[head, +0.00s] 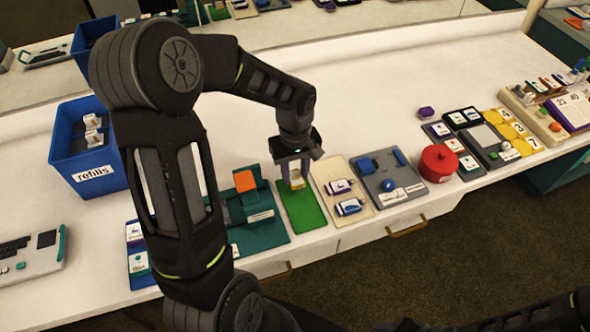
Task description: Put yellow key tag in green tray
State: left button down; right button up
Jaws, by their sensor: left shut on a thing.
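The green tray (303,213) lies flat near the front edge of the counter. My left gripper (295,180) is over its back part, pointing down. It is shut on a small yellow and white thing, likely the yellow key tag (297,181), held between the fingers. I cannot tell whether the tag touches the tray. The front part of the tray is bare. My right gripper does not show; only dark arm parts are at the bottom right.
A teal tray (274,226) with an orange block (244,181) is left of the green tray. A beige tray (332,172) with tags and a grey tray (375,199) lie right. A red round container (438,163) and a blue refills bin (72,137) stand farther out.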

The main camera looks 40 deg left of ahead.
aim_at(296, 177)
pick_arm(q)
notch_tip(296, 177, down, 3)
jog(key=shift+r+b, duration=0.1)
jog(key=shift+b, duration=0.65)
jog(key=shift+f+b, duration=0.45)
jog(key=shift+d, duration=0.1)
jog(key=c, duration=0.9)
grip_release()
jog(key=shift+r, duration=0.15)
